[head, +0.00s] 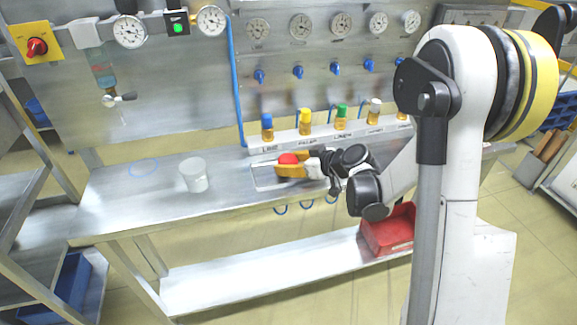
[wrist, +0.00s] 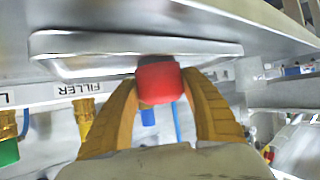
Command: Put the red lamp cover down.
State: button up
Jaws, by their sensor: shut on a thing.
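The red lamp cover (wrist: 160,83) is between the two orange fingers of my gripper (wrist: 160,95) in the wrist view. In the head view the red cover (head: 288,159) shows at the fingers of my gripper (head: 290,166), over the metal bench. The fingers are shut on it. A shallow metal tray or plate (wrist: 60,45) lies close by the cover in the wrist view. I cannot tell whether the cover touches it.
The steel bench (head: 130,205) has free room to the left, with a whitish cup (head: 194,175) on it. A rack of bottles with coloured caps (head: 305,122) stands behind my gripper. A red bin (head: 388,232) sits on the lower shelf.

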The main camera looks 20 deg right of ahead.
jog(key=o, duration=0.7)
jog(key=shift+f, duration=0.1)
jog(key=o, duration=0.4)
jog(key=shift+o, duration=0.2)
jog(key=shift+r, duration=0.2)
